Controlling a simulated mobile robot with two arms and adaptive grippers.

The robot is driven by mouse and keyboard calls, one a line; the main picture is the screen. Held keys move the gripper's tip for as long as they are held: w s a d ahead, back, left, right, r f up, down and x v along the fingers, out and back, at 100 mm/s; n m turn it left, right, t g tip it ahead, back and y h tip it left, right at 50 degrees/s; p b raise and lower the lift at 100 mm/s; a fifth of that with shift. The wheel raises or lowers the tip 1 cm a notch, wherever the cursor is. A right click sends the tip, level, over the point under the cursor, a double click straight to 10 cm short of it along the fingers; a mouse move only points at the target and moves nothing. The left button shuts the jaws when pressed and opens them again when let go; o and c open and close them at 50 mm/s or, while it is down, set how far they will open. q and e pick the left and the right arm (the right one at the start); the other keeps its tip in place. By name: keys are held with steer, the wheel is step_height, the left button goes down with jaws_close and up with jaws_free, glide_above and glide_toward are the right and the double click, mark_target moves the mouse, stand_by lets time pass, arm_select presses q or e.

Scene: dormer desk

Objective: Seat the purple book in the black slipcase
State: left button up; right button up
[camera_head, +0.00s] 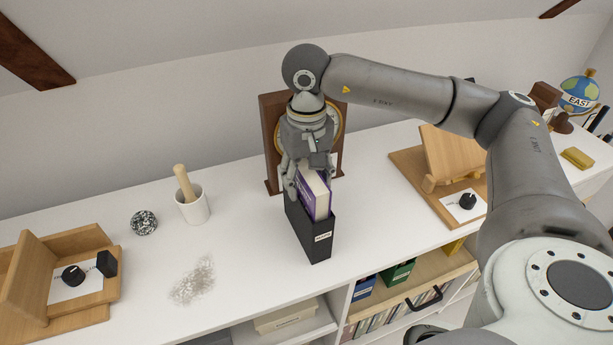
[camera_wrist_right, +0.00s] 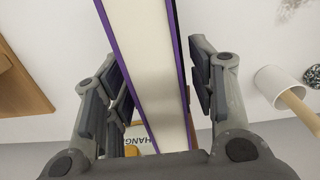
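The purple book (camera_head: 316,193) stands upright, partly down in the black slipcase (camera_head: 313,241), with its upper part sticking out above the slipcase's mouth. The slipcase stands on the white desk top, a pale label on its near end. My right gripper (camera_head: 305,182) is over the book's far part, pointing down. In the right wrist view the book's cream page edge between purple covers (camera_wrist_right: 150,65) runs between the fingers of my right gripper (camera_wrist_right: 160,85). A narrow gap shows by the right finger; the left finger looks close to or against the cover. My left gripper is not in view.
A wooden clock (camera_head: 272,140) stands close behind the slipcase. A white mortar with a pestle (camera_head: 194,207), a speckled ball (camera_head: 144,223) and a wooden stand (camera_head: 38,290) are to the left. Another wooden stand (camera_head: 410,165) is to the right. Desk beside the slipcase is clear.

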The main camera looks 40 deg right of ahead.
steer(key=shift+r, duration=0.1)
steer(key=shift+r, duration=0.2)
step_height(320, 180, up, 11)
steer(key=shift+f, duration=0.1)
steer(key=shift+r, duration=0.45)
stand_by(0.3)
